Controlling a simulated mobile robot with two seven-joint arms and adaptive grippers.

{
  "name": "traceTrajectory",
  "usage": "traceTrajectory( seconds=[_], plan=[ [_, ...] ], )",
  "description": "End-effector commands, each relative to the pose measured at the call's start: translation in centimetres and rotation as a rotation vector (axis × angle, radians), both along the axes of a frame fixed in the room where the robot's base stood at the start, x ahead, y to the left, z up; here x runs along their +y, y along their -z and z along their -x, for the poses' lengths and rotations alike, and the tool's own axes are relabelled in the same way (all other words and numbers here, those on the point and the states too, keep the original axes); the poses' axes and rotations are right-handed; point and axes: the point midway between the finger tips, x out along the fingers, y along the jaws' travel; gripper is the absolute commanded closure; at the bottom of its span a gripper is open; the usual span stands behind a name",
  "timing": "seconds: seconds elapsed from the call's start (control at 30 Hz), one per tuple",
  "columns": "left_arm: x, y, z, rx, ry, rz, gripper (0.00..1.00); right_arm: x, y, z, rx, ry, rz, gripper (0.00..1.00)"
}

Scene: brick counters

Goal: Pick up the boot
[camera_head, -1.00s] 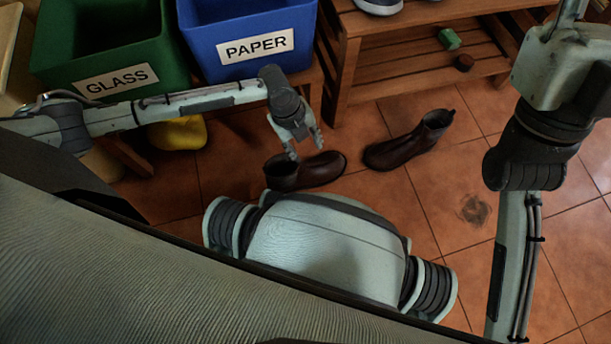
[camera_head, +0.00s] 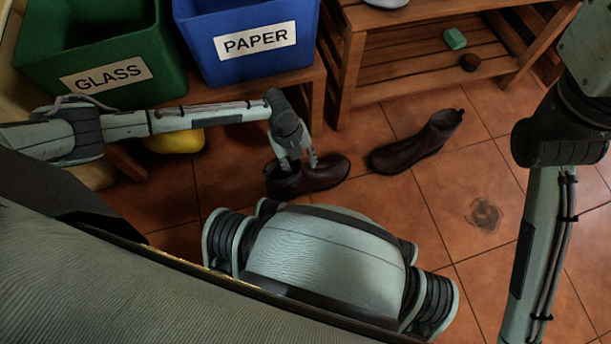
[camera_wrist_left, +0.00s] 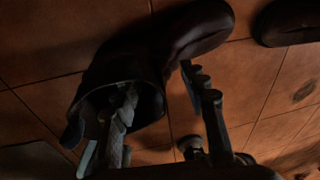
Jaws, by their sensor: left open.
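A dark brown boot (camera_head: 322,173) stands on the tiled floor below my left gripper (camera_head: 298,165). A second dark brown boot (camera_head: 418,143) stands on the floor to its right. My left gripper is open and points down at the nearer boot. In the left wrist view the near boot (camera_wrist_left: 196,32) shows with its opening toward the camera. There, one finger of my left gripper (camera_wrist_left: 165,110) overlaps the boot's opening and the other is outside it, to the right. Whether the fingers touch the boot is hard to tell. My right gripper is not in view.
A green GLASS bin (camera_head: 117,88) and a blue PAPER bin (camera_head: 255,65) stand at the back left. A slatted wooden rack (camera_head: 400,95) with small items stands behind the boots. A yellow object (camera_head: 175,140) lies below the bins. Floor on the right is clear.

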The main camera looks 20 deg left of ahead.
Motion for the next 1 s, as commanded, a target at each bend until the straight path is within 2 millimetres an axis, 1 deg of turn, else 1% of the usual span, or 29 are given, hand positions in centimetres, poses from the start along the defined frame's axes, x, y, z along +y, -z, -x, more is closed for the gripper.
traceTrajectory(
  seconds=[0.07,0.4,0.43,0.9,1.0],
  plan=[
    [-0.01,-0.04,0.0,0.0,0.0,0.0,0.57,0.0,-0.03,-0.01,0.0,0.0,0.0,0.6],
    [-0.01,-0.06,-0.01,0.0,0.0,0.0,0.99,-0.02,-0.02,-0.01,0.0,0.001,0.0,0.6],
    [0.0,-0.06,-0.01,0.0,0.0,0.0,1.0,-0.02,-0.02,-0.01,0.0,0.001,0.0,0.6],
    [-0.02,-0.15,-0.1,-0.002,0.0,0.001,1.0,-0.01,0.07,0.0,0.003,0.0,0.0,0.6],
    [-0.03,-0.45,-0.12,-0.003,0.0,0.002,1.0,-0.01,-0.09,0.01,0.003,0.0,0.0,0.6]
  ],
)
